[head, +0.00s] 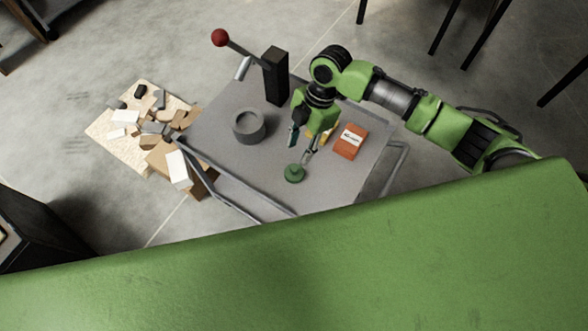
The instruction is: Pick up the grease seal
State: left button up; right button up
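A small round green piece (293,173) with a raised middle lies on the grey cart top (225,112), near its front edge. It may be the grease seal, but its detail is too small to be sure. My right gripper (301,149) points down over the cart just behind the green piece. Its fingers are apart with nothing visible between them. One fingertip looks close to the green piece; I cannot tell whether they touch. My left gripper is out of view.
A grey cylindrical cup (249,126) stands left on the cart, with a black post (276,77) behind. An orange labelled box (350,141) lies right of the gripper, a yellow item (326,135) partly hidden beside it. Scattered blocks (150,122) lie on a board to the left.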

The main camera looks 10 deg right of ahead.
aim_at(294, 168)
jog(key=x, duration=0.2)
jog(key=shift+w+f, duration=0.2)
jog(key=shift+f, duration=0.1)
jog(key=shift+s+a+f, duration=0.1)
jog(key=shift+s+f, duration=0.1)
jog(key=shift+f, duration=0.3)
jog(key=shift+s+a+f, duration=0.1)
jog(key=shift+s+f, duration=0.1)
jog(key=shift+f, duration=0.3)
jog(key=x, duration=0.2)
jog(key=shift+s+d+f+p, duration=0.1)
jog(key=shift+f+p, duration=0.2)
jog(key=shift+p, duration=0.05)
jog(key=shift+f, duration=0.45)
grip_shut()
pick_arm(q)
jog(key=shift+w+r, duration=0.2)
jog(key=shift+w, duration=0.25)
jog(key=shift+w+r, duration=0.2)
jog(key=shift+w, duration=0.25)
